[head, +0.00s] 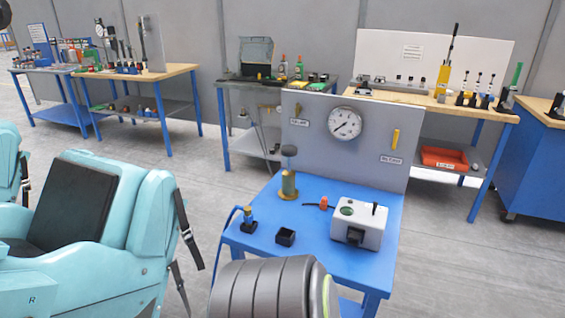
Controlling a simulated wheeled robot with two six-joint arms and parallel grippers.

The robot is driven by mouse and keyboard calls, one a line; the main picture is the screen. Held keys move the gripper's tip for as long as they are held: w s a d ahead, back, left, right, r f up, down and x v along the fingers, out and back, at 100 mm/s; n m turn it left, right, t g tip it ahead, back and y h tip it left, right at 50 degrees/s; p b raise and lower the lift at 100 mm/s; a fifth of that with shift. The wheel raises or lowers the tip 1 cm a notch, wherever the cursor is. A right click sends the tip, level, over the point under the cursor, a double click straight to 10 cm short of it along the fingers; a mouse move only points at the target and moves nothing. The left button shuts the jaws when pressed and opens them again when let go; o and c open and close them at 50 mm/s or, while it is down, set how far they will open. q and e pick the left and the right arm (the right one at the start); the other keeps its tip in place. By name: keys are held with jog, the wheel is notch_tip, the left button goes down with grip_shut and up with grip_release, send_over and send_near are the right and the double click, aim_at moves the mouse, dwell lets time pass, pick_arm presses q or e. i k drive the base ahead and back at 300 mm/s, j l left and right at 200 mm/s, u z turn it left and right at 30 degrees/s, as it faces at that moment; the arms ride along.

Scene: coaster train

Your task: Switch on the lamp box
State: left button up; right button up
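A white box that looks like the lamp box (370,224) stands on the right part of a blue table (290,212). It has a dark green round piece on top, a black upright lever at its right, and a black part on its front. The green piece looks dark, but I cannot tell for sure whether it is lit. Neither of my grippers is in view.
A grey panel with a round gauge (345,122) stands behind the box. Teal seats (90,220) stand at left; workbenches line the back.

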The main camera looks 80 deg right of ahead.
aim_at(375, 205)
jog(key=z, duration=3.3)
jog(key=l, duration=0.75)
jog(key=i+l, duration=0.15)
jog(key=l, duration=1.4)
jog(key=z, duration=0.05)
